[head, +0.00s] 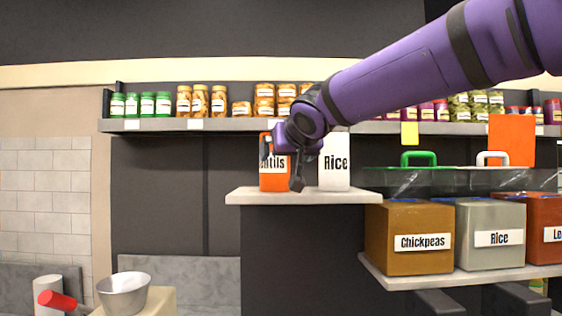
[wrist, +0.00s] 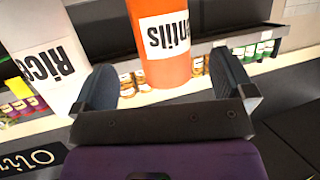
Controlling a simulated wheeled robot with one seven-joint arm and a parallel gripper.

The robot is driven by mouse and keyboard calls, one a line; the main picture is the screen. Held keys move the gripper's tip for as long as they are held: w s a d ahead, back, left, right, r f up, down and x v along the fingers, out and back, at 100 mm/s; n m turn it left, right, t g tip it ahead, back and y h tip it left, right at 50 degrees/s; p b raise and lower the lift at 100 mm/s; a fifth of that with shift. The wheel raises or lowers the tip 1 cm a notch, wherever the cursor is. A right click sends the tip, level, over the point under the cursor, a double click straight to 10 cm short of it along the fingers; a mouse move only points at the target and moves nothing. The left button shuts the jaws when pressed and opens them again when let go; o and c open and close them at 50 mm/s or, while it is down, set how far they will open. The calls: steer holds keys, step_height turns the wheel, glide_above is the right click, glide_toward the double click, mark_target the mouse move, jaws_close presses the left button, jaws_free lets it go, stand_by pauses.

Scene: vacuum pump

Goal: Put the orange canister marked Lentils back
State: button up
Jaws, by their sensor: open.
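The orange canister marked Lentils (head: 272,183) stands upright on the light ledge (head: 290,198), partly hidden behind my gripper (head: 281,167) in the head view. The first letters of its label are covered. In the wrist view, which is turned upside down, the orange canister (wrist: 166,66) appears ahead of my open gripper (wrist: 164,82), within the gap between the two fingers. The fingers are apart and nothing is held. I cannot tell whether either finger touches the canister.
A white Rice canister (head: 335,174) stands just right of the Lentils one. A shelf of jars (head: 220,125) runs behind. Bins marked Chickpeas (head: 410,222) and Rice (head: 490,220) sit lower right. A metal bowl (head: 124,295) is at lower left.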

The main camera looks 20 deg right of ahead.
steer(key=s+d+f+g, duration=0.3)
steer(key=s+f+g, duration=0.1)
steer(key=s+f, duration=0.8)
steer(key=s+d+f+g, duration=0.3)
steer(key=s+f, duration=0.9)
steer(key=s, duration=0.5)
steer(key=shift+s+d+g+y, duration=0.3)
steer(key=shift+d+g+y, duration=0.1)
steer(key=shift+g, duration=0.5)
steer(key=shift+f, duration=0.1)
